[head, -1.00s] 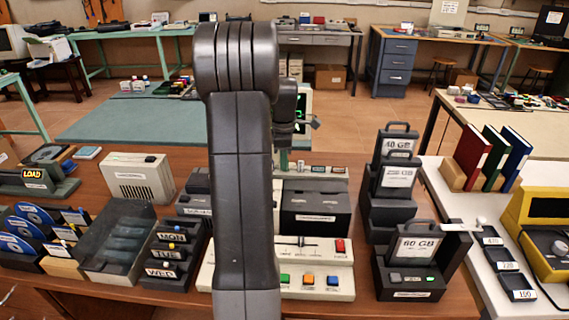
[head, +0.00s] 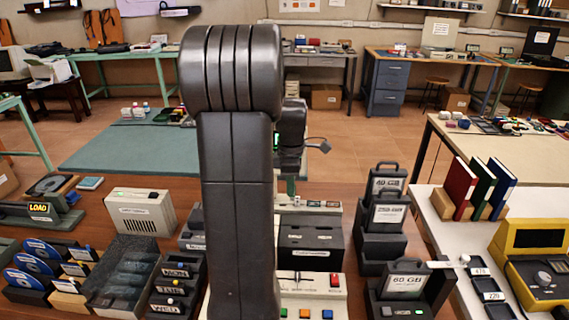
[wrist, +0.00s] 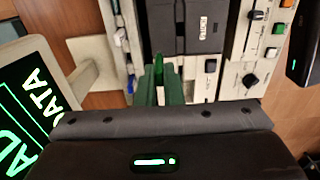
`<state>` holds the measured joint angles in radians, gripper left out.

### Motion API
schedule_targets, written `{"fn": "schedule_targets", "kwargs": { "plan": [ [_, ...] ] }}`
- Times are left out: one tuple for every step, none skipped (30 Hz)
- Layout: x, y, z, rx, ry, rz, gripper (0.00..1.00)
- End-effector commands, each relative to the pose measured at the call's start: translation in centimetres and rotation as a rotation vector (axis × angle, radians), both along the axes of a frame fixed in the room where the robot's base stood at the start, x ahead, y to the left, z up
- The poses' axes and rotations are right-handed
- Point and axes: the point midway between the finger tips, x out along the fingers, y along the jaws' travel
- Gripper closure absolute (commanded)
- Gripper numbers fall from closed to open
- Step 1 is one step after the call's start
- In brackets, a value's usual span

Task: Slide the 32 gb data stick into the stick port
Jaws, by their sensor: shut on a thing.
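My gripper (wrist: 160,88) is shut on a small narrow green thing (wrist: 158,65), likely the data stick; no label on it can be read. It points toward the pale console (wrist: 229,80) and its dark block (wrist: 180,28), apparently above them. In the head view my gripper is mostly hidden behind my arm, above the console (head: 335,285). The dark block (head: 310,238) stands on the console there. I cannot make out which opening is the stick port. Small blue and white pieces (wrist: 127,60) line the console's left side in the wrist view.
A screen with green text (wrist: 30,105) stands left in the wrist view. In the head view, dark holders with labelled cartridges (head: 405,280) stand right of the console. Day-labelled trays (head: 175,285) and a speaker box (head: 140,210) stand left.

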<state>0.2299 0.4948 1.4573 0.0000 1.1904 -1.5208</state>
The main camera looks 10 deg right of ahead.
Motion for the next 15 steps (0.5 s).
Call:
{"fn": "schedule_targets", "kwargs": {
  "plan": [
    [-1.0,-0.1,0.8,0.001,0.003,-0.001,1.00],
    [-1.4,-0.1,0.7,0.001,0.002,-0.001,1.00],
    [-1.9,-0.1,0.6,0.001,0.002,-0.001,1.00],
    [-2.3,-0.1,0.5,0.000,0.001,-0.001,1.00],
    [-2.6,-0.1,0.4,0.000,0.001,-0.001,1.00],
    [-2.9,-0.2,0.3,0.000,0.001,-0.001,1.00],
    [-3.1,-0.2,0.3,0.000,0.000,-0.001,1.00],
    [-3.3,-0.2,0.2,0.000,0.000,-0.001,1.00],
    [-3.5,-0.2,0.1,0.000,0.001,-0.001,1.00],
    [-3.6,-0.2,0.0,0.000,0.001,0.000,1.00],
    [-3.7,-0.2,-0.1,0.000,0.000,0.000,1.00],
    [-3.7,-0.2,-0.3,0.000,-0.001,0.000,1.00],
    [-3.7,-0.2,-0.4,0.000,-0.001,0.000,1.00],
    [-3.7,-0.2,-0.6,0.000,-0.001,0.000,1.00],
    [-3.7,-0.2,-0.9,0.000,-0.001,0.000,1.00]
  ]
}}
